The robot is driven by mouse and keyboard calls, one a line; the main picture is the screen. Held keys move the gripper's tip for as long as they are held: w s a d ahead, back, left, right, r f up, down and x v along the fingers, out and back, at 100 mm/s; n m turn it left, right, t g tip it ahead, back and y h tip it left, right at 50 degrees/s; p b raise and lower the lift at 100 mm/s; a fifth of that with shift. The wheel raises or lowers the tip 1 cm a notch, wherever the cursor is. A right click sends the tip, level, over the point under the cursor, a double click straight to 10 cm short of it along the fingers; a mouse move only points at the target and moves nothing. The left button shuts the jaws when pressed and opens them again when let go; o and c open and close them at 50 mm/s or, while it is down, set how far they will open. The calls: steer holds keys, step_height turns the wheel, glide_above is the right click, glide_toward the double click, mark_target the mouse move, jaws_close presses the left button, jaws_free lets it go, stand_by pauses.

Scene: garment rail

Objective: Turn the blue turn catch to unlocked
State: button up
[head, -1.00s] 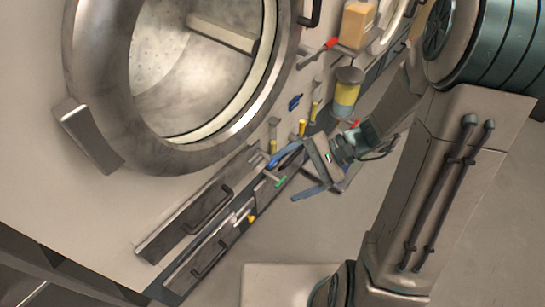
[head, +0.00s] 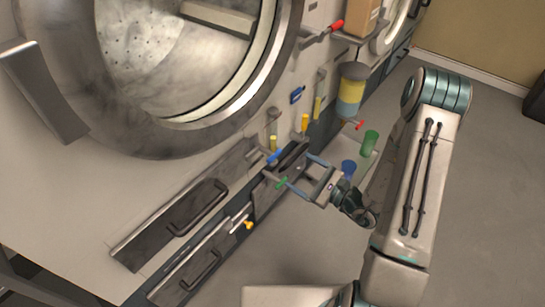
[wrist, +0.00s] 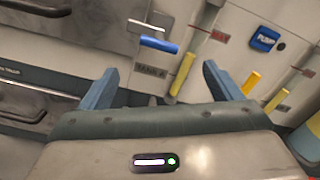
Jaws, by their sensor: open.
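The blue turn catch (head: 274,157) is a short blue bar on the machine's front panel, below the big round door. In the wrist view the blue catch (wrist: 160,45) lies nearly level, sloping down a little to the right, with a grey fitting at its left. My gripper (head: 294,172) is open and empty, close in front of the panel. In the wrist view its two blue-grey fingers (wrist: 160,70) stand apart, with the catch beyond and between them. I see no contact.
Yellow handles (wrist: 183,74) and a blue push button (wrist: 265,38) sit right of the catch. A blue cup (head: 348,168) and a green cup (head: 369,143) stand beyond. Drawers (head: 170,225) lie at the lower left.

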mark_target(272, 153)
steer(key=b+x, duration=0.1)
steer(key=x, duration=1)
steer(key=shift+w+a+b, duration=0.2)
steer(key=shift+b, duration=0.1)
